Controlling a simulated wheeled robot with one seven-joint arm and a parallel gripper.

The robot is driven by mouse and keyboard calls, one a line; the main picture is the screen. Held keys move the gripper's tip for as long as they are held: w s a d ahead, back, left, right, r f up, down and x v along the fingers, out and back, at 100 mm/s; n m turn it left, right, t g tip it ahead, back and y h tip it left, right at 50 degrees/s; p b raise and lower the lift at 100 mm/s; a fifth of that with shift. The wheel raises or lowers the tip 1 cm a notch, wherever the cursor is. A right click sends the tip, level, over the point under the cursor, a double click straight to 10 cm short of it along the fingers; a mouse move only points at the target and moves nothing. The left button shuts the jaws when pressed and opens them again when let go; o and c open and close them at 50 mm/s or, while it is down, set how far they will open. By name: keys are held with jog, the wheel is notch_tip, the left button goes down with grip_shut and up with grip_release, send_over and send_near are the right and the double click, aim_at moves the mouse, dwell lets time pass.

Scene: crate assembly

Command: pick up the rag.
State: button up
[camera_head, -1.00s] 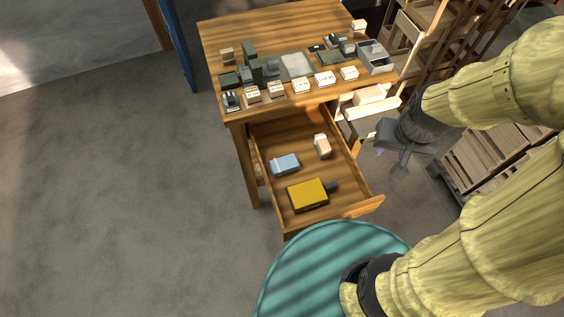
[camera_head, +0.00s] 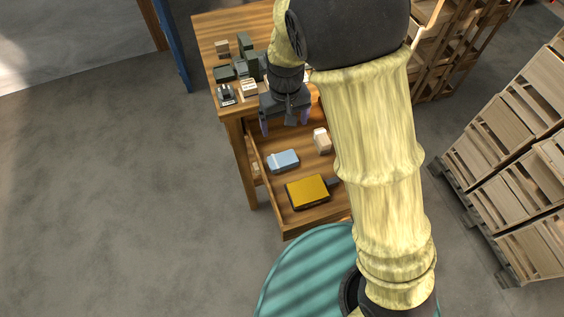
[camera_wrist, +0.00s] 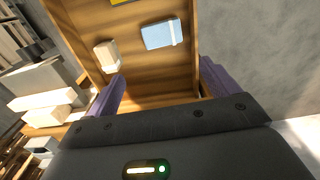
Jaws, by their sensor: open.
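A light blue folded cloth with a pale band, which looks like the rag (camera_head: 283,160), lies flat in the open wooden drawer (camera_head: 304,217). It also shows near the top of the wrist view (camera_wrist: 158,35). My gripper (camera_head: 285,122) is open and empty, with its purple fingers pointing down over the back part of the drawer, near the table's front edge. In the wrist view the rag lies beyond the space between the fingers (camera_wrist: 160,88), not touching them.
A beige block (camera_head: 321,141) lies right of the rag. A yellow-topped box (camera_head: 307,191) lies nearer the drawer front. The wooden table (camera_head: 206,35) above holds several small parts and boxes, partly hidden by my arm. Stacked crates (camera_head: 510,170) stand at the right.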

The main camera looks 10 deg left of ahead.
jog(key=shift+a, duration=0.25)
jog(key=shift+f, duration=0.1)
send_over(282, 159)
jog(key=f, duration=1.2)
jog(key=shift+w+f, duration=0.1)
jog(key=shift+w, duration=0.2)
jog(key=shift+f, duration=0.1)
jog(key=f, duration=0.5)
jog(key=shift+s, duration=0.2)
